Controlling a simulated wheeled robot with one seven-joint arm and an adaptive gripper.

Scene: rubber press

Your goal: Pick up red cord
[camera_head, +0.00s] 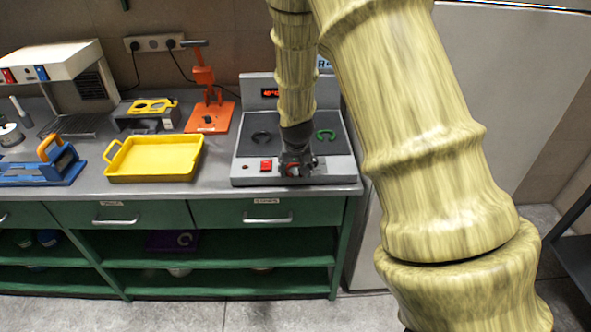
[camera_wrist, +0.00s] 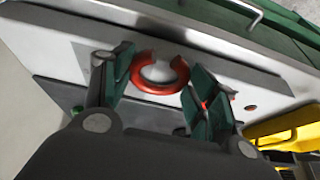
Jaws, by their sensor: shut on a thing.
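The red cord (camera_wrist: 160,87) is a C-shaped red ring in the wrist view, between the two dark green finger pads. My gripper (camera_wrist: 161,75) is shut on it, with one finger at each side of the ring. A pale surface shows through the ring's middle. In the head view my gripper (camera_head: 298,168) is low over the front part of the grey press machine (camera_head: 333,171), right of its red button. The cord is mostly hidden by the gripper there. I cannot tell whether it still touches the machine.
A black cord (camera_head: 262,138) and a green cord (camera_head: 326,135) lie on the machine's dark plates. A yellow tray (camera_head: 153,176) stands to the left on the bench. An orange hand press (camera_head: 208,110) stands behind it. A blue tool (camera_head: 45,165) is at far left.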

